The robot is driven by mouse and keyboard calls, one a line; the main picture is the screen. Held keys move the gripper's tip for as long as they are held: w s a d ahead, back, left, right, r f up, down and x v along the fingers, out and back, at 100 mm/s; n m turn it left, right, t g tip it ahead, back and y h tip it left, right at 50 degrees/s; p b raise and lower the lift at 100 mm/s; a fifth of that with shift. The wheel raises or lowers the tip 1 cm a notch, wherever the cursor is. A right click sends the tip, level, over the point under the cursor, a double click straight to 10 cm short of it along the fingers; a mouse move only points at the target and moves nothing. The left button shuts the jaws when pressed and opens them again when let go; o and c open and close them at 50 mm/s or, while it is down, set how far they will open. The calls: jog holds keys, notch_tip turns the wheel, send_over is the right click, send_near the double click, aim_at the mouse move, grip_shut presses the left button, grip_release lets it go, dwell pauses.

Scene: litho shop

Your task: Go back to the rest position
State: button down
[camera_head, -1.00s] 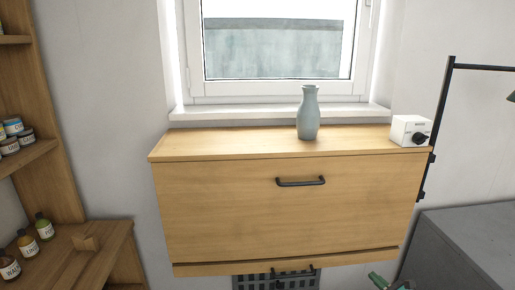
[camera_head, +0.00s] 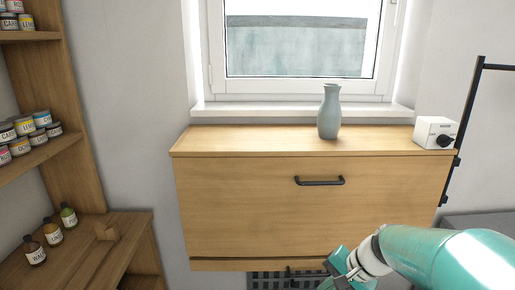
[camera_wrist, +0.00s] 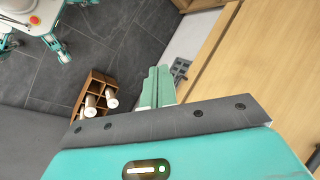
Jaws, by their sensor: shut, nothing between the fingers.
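My gripper shows in the wrist view (camera_wrist: 157,85), with its two green fingers together and nothing between them. In the head view my teal arm (camera_head: 440,255) reaches in from the lower right, in front of the lower right part of a wooden cabinet (camera_head: 250,215). The fingertips are not clearly seen there. In the wrist view the cabinet front is to the right of the fingers, and the dark tiled floor lies beyond them.
A grey-blue vase (camera_head: 329,112) and a white box with a black knob (camera_head: 435,132) stand on the cabinet. Shelves with jars (camera_head: 28,126) and bottles (camera_head: 53,232) are at left. A wooden rack with white rolls (camera_wrist: 96,95) stands on the floor.

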jog(key=s+r+n+t+h, duration=0.2)
jog(key=s+r+n+h, duration=0.3)
jog(key=s, duration=0.9)
notch_tip(320, 180, up, 4)
jog(key=a+n, duration=0.1)
jog(key=n, duration=0.1)
jog(key=shift+s+n+t, duration=0.3)
jog(key=shift+s+n, duration=0.05)
jog(key=shift+n, duration=0.05)
jog(key=shift+r, duration=0.1)
